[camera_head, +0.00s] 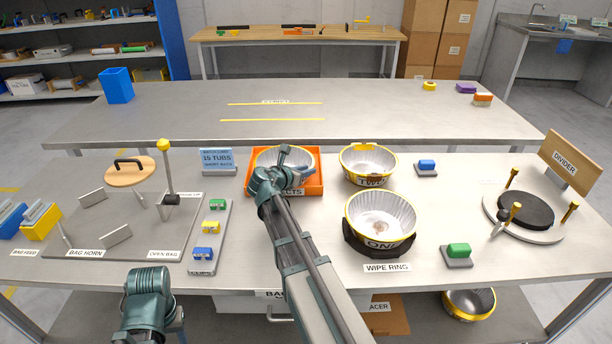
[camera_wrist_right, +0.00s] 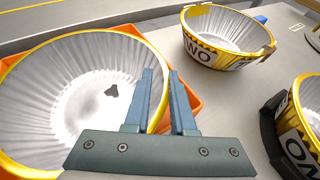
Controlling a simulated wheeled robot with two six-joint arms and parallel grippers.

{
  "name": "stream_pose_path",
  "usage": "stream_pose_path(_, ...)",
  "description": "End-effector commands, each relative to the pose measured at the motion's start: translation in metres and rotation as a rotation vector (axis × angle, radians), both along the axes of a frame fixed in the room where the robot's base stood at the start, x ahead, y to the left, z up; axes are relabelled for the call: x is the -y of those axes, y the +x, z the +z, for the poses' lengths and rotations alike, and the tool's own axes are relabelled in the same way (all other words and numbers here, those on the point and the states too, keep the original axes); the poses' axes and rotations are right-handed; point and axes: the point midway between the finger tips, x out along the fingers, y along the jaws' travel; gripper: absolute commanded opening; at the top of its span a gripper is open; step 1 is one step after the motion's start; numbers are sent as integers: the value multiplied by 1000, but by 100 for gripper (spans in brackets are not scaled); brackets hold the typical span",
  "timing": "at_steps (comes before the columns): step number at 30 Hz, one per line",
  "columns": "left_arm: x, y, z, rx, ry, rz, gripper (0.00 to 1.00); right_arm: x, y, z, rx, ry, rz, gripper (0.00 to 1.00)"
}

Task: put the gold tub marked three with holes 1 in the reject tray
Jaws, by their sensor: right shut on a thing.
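A gold-rimmed silver tub (camera_head: 268,158) is at the orange tray (camera_head: 317,188), whose label is partly covered by my right arm. In the right wrist view the tub (camera_wrist_right: 50,85) shows a dark ragged spot on its inside floor, and orange tray edges (camera_wrist_right: 187,96) show around it. My right gripper (camera_head: 290,153) is shut on the tub's near right rim, one finger on each side (camera_wrist_right: 163,95). The tub's number is hidden, and I cannot tell whether it rests on the tray floor. Only a part of my left arm shows at the lower left.
A tub marked TWO (camera_head: 368,162) stands right of the tray. A tub marked ONE (camera_head: 380,222) sits in the black wipe ring. A blue sign (camera_head: 217,160) and colored blocks (camera_head: 211,227) stand left. The back table's middle is clear.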

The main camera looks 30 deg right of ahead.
Motion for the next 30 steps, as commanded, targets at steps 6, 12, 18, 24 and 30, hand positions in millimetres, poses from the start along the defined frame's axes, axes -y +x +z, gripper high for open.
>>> stream_pose_path(6, 0, 0, -1, 0, 0, 0, 50, 0, 0, -1, 0, 1, 0, 0)
stream_pose_path(12, 0, 0, 0, 0, 0, 0, 50, 0, 0, 0, 0, 0, 0, 54)
stream_pose_path(18, 0, 0, 0, 0, 0, 0, 50, 0, 0, 0, 0, 0, 0, 54)
stream_pose_path(24, 0, 0, 6, 0, 0, 0, 50, -6, -3, 6, 0, 0, 2, 54)
stream_pose_path(30, 0, 0, 23, 0, 0, 0, 50, -38, -18, 23, -1, 1, 4, 54)
